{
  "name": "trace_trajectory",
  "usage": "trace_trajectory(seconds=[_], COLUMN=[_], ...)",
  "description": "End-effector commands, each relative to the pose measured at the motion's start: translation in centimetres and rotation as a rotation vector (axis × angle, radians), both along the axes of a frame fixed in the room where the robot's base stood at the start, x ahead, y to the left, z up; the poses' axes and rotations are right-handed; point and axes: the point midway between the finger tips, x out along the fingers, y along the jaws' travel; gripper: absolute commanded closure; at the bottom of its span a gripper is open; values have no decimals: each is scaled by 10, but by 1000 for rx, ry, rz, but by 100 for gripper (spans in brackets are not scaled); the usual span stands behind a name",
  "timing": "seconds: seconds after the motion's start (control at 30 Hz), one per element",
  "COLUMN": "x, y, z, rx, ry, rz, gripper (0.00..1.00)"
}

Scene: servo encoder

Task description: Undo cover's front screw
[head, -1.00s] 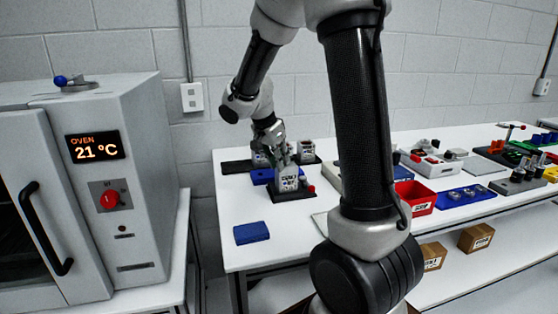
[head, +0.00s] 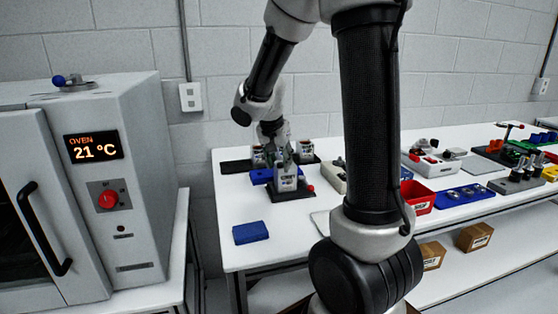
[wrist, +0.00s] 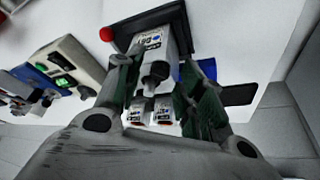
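A grey-white servo with a printed label (head: 287,182) stands upright in a black fixture (head: 292,195) with a red knob on its right. In the wrist view the servo (wrist: 151,43) shows between my fingers, with a dark round part (wrist: 155,75) on its near end. My gripper (head: 279,152) is at the servo's top in the head view. In the wrist view my gripper (wrist: 158,85) has its fingers apart, one on each side of the servo. I cannot tell whether they touch it. The cover's front screw cannot be made out.
A blue pad (head: 250,233) lies at the table's front left. A red bin (head: 416,196) and several trays fill the right side. The front left of the table (head: 240,200) is mostly clear.

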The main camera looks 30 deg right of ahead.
Motion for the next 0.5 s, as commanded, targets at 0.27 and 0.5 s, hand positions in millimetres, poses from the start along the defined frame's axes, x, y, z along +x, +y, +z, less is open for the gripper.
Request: trace_trajectory(seconds=[0.27, 0.5], x=[0, -7], y=[0, 10], z=[1, 31], rx=[0, 1], ry=[0, -5], rz=[-1, 0], gripper=[59, 59])
